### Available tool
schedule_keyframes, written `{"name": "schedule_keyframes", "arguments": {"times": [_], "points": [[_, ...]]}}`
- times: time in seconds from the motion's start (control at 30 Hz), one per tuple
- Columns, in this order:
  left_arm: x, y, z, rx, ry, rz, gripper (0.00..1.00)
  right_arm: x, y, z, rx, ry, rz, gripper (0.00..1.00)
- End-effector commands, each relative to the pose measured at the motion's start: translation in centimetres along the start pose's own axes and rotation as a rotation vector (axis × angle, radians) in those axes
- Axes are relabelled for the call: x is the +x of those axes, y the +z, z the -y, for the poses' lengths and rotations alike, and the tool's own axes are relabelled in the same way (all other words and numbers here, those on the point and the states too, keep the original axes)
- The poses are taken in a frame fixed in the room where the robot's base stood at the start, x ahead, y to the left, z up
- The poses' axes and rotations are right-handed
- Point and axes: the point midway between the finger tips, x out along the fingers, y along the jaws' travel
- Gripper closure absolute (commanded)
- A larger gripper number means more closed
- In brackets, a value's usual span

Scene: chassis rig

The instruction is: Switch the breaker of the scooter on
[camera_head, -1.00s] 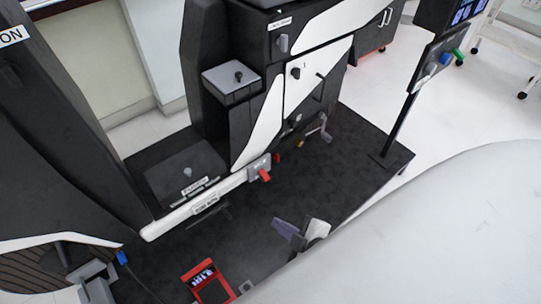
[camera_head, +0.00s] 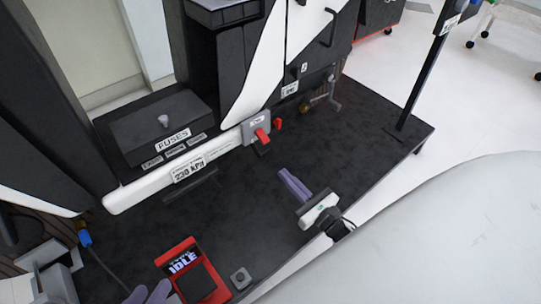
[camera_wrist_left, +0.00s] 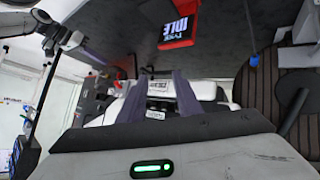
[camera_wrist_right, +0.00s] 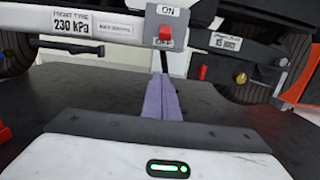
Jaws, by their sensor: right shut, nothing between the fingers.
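The breaker is a grey plate with a red toggle (camera_head: 262,135) on the scooter's white side rail. In the right wrist view the toggle (camera_wrist_right: 165,34) sits low on its plate, below the ON label (camera_wrist_right: 168,11) and by the partly covered OFF label. My right gripper (camera_head: 284,177) is shut and empty, in front of and below the breaker, apart from it in the head view. In the right wrist view its fingers (camera_wrist_right: 162,92) point up towards the toggle. My left gripper (camera_head: 148,291) is at the bottom left edge; its fingers (camera_wrist_left: 158,90) are apart and empty in the left wrist view.
A red tester reading IDLE (camera_head: 190,268) lies on the dark platform with a small grey button box (camera_head: 240,277) beside it. A fuse box (camera_head: 163,128) is left of the breaker. A second red part (camera_head: 278,124) is close on its right. A post (camera_head: 425,80) stands at right.

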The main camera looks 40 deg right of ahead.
Motion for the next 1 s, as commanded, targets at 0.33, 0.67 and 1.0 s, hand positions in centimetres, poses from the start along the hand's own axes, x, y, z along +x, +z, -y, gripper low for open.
{"name": "schedule_keyframes", "arguments": {"times": [0.33, 0.67, 1.0], "points": [[0.0, -0.1, 0.0, -0.001, 0.002, -0.006, 0.69, 1.0, 0.0, 0.0, 0.003, -0.001, 0.000, 1.00], [0.0, -0.6, -0.6, -0.014, 0.030, -0.049, 0.69, 7.3, -0.1, 0.0, 0.004, -0.001, 0.001, 1.00], [-0.9, -1.9, -1.3, -0.013, 0.042, -0.077, 0.69, 9.4, 1.9, 0.0, 0.002, 0.000, -0.002, 1.00]]}}
